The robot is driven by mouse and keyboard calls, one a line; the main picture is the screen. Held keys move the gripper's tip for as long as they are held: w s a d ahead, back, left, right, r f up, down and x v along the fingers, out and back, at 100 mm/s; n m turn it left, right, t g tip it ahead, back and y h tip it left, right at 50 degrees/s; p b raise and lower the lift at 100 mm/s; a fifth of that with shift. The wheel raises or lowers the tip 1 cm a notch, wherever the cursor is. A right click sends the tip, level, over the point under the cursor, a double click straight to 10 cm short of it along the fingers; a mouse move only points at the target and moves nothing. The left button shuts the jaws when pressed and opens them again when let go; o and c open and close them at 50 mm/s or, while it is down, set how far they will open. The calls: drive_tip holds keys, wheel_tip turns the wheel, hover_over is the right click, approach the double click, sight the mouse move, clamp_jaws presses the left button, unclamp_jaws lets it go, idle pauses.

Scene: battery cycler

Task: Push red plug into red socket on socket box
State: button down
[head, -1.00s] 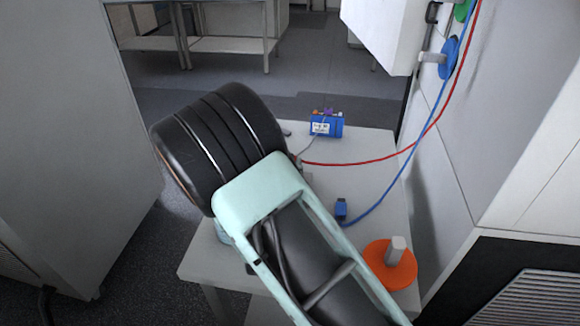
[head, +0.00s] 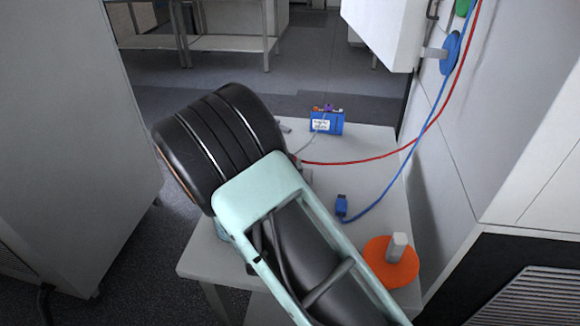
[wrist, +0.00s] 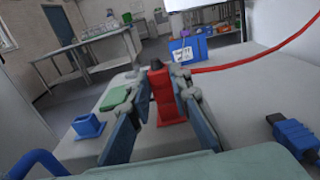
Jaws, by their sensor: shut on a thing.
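In the wrist view, a red plug (wrist: 166,100) with a dark tip stands between the fingers of my gripper (wrist: 160,88), and the fingers are shut on it. Its dark tip points away from me. A blue socket (wrist: 88,126) and a green block, seemingly a socket (wrist: 117,98), are to the left of the gripper. I cannot make out a red socket; it may be hidden behind the plug or fingers. In the head view my arm covers the gripper and the plug. The red cable (head: 350,162) runs in behind my arm from the right.
A blue box (head: 326,122) with a white label stands at the table's (head: 240,270) far edge. A blue plug (head: 342,206) on a blue cable lies to the right. An orange disc with a grey peg (head: 391,262) is at the near right. A wall closes the right side.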

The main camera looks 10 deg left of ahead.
drive_tip(key=shift+r, duration=0.1)
drive_tip(key=c, duration=1.7)
unclamp_jaws()
drive_tip(key=shift+s, duration=0.1)
